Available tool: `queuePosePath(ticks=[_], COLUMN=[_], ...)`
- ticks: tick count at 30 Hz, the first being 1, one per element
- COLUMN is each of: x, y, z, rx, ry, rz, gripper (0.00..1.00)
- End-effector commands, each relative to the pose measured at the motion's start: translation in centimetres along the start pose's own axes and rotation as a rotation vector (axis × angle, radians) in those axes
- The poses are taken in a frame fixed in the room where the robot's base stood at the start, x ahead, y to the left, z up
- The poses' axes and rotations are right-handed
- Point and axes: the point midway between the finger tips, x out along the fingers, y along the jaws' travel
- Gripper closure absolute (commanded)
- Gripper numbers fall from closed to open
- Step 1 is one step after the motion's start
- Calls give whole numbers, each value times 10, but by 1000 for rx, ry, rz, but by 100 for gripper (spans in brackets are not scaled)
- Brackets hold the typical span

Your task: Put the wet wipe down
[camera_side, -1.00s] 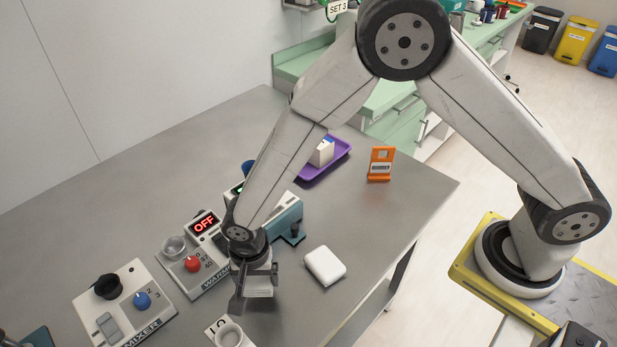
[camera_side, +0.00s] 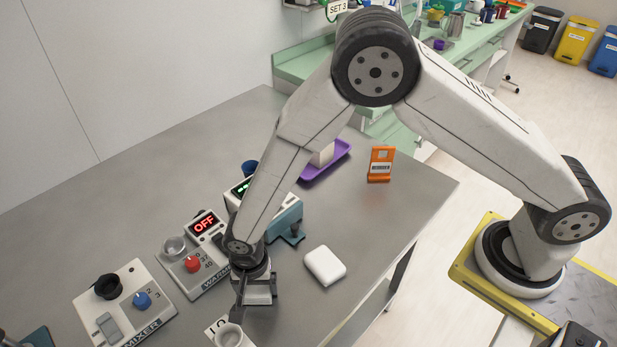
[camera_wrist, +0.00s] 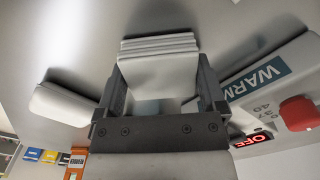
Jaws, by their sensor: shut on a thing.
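My gripper (camera_side: 256,296) is low over the grey table, in front of the warmer. It is shut on the wet wipe, a white folded pad that shows between the fingers in the side view (camera_side: 260,289). In the wrist view the wipe (camera_wrist: 158,72) fills the gap between the two dark fingers, with layered folds along its far edge. I cannot tell whether its underside touches the table.
A white rounded pad (camera_side: 325,265) lies right of my gripper. The warmer (camera_side: 207,271), its display reading OFF (camera_side: 203,223), is to the left. The mixer (camera_side: 123,305), orange stand (camera_side: 380,164) and purple tray (camera_side: 338,163) are farther off.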

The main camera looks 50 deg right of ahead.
Motion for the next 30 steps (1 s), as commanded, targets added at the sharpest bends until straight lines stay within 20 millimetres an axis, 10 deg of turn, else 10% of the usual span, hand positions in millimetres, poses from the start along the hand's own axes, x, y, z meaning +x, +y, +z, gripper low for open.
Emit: queuePosePath(ticks=[5, 6, 30], x=[4, 3, -33], y=[0, 0, 0], z=[0, 0, 0], rx=[0, 0, 0], ry=[0, 0, 0], rz=[1, 1, -2], gripper=[65, 0, 0])
